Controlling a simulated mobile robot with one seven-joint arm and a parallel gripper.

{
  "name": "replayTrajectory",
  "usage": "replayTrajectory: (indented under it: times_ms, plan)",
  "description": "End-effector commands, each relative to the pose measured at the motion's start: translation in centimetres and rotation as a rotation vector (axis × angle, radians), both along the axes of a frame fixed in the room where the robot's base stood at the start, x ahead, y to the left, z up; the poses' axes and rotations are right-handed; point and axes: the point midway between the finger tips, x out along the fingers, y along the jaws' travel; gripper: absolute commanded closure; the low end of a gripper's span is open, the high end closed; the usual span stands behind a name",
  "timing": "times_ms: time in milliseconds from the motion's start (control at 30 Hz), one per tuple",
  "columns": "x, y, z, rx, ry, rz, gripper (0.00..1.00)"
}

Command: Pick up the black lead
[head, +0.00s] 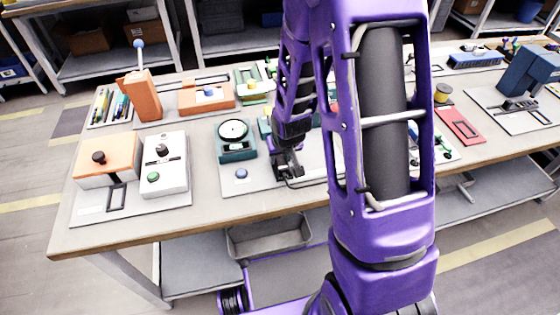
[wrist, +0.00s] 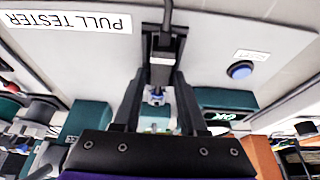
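My gripper (wrist: 164,38) reaches down to a light grey panel labelled PULL TESTER. In the head view my gripper (head: 287,168) is low over the panel, to the right of a teal unit with a round dial. In the wrist view a thin black lead (wrist: 167,12) runs from the top edge down to between the fingertips. The two dark fingers stand apart, with pale panel and a small blue and silver part (wrist: 156,96) visible between them. Whether the tips touch the lead cannot be told.
The pull tester panel (head: 262,182) carries the teal dial unit (head: 235,138) and a blue button (head: 241,174). Orange and white boxes (head: 163,165) stand to the left. A red plate (head: 460,126) lies to the right. An empty grey bin (head: 268,238) is below the bench's front edge.

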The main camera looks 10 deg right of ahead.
Motion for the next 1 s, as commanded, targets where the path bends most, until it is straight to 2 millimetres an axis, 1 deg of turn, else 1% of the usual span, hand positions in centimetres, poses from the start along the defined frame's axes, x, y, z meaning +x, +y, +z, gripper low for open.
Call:
replayTrajectory:
  times_ms: [33, 167, 200, 500, 633, 767, 900, 1000]
  plan:
    - [0.0, 0.0, 0.0, 0.0, 0.0, 0.0, 0.69]
    - [0.0, 0.0, 0.0, 0.0, 0.0, 0.0, 0.93]
    - [0.0, 0.0, 0.0, 0.0, 0.0, 0.0, 1.0]
    - [0.0, 0.0, 0.0, 0.0, 0.0, 0.0, 1.0]
    - [0.1, 0.0, 0.8, 0.001, -0.003, 0.0, 1.0]
    - [0.1, 0.0, 3.0, 0.0, -0.006, -0.001, 1.0]
    - [0.1, 0.0, 6.1, 0.0, -0.006, -0.001, 1.0]
    - [0.1, 0.0, 7.9, 0.001, -0.006, -0.002, 1.0]
